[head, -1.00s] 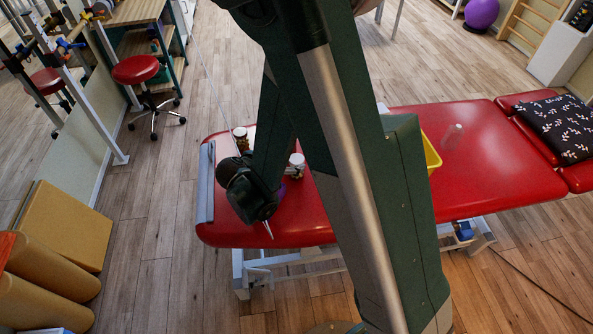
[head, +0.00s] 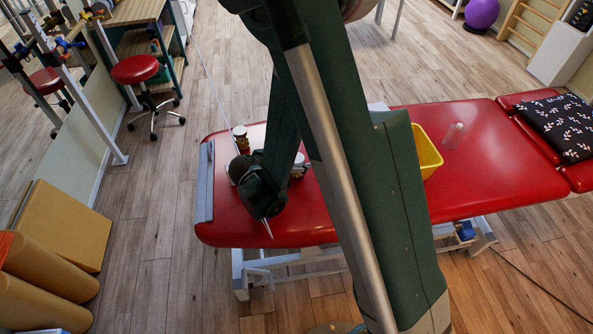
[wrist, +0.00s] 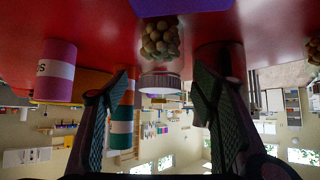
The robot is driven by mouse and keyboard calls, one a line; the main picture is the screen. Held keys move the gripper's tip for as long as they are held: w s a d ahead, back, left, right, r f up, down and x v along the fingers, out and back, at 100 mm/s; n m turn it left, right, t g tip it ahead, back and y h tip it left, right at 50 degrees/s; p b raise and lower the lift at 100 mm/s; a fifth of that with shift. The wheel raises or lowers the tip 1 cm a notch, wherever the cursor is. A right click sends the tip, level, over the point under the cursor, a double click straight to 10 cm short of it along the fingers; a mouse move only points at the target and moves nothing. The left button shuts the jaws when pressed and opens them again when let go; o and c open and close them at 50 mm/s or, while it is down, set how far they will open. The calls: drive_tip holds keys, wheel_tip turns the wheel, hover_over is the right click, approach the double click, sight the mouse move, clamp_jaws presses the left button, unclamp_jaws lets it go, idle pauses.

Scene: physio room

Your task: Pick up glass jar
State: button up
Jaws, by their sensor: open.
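A clear glass jar (wrist: 160,38) full of round tan pieces, with a pale lid, shows at the top middle of the wrist view, which is upside down. The jar stands on the red couch top. My gripper (wrist: 161,78) is open, its two fingers apart to either side of the jar's lid, with nothing held. I cannot tell whether a finger touches the jar. In the head view my gripper is low over the near left end of the couch, mostly hidden by my wrist. A jar with brownish contents (head: 241,140) stands behind it; I cannot tell whether it is the same jar.
A purple labelled can (wrist: 55,72) and an orange-and-teal bottle (wrist: 122,128) are left of the jar in the wrist view. In the head view, a yellow bin (head: 428,155) and a clear bottle (head: 454,134) are on the red couch (head: 490,165), whose right half is mostly free.

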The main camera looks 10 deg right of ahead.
drive_tip(key=shift+w+d+f, duration=0.35)
drive_tip(key=shift+c, duration=0.5)
drive_tip(key=c, duration=1.3)
drive_tip(key=shift+r, duration=0.1)
drive_tip(key=shift+c, duration=0.2)
drive_tip(key=shift+r+p, duration=1.1)
drive_tip(key=shift+r, duration=3.85)
